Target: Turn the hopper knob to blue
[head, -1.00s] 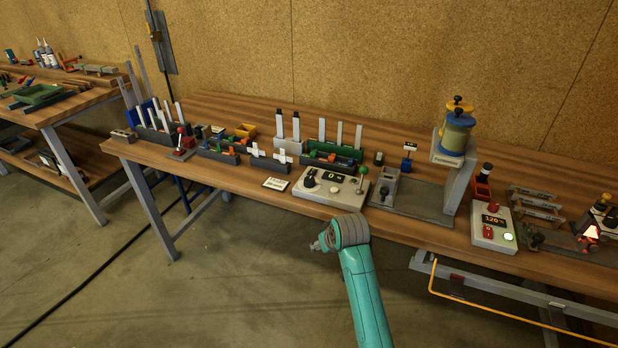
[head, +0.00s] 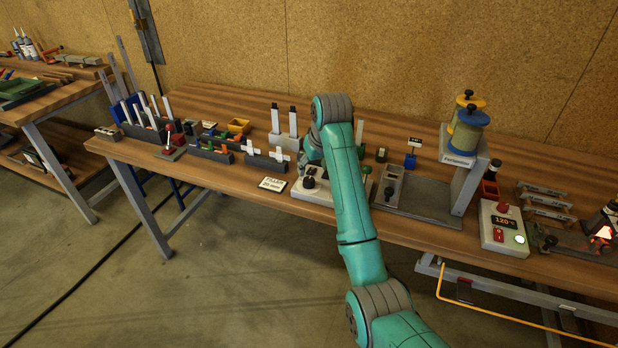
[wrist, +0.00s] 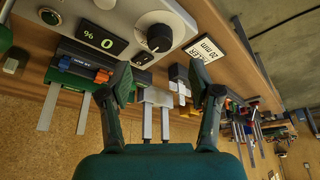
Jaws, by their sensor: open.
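A white control box (head: 300,193) on the bench carries a black knob (head: 309,183); the wrist view shows this knob (wrist: 160,37) on a round light dial beside a 0 % display (wrist: 104,38). Which knob is the hopper's I cannot tell. In the head view my arm hides part of the box.
White upright bars (head: 283,122) stand behind the box, close to my gripper. A sign card (head: 272,185) lies left of it. A 120 °C control box (head: 503,228) stands right of the tower. Racks and small bins crowd the bench's left part. An orange rail (head: 500,310) runs below the front edge.

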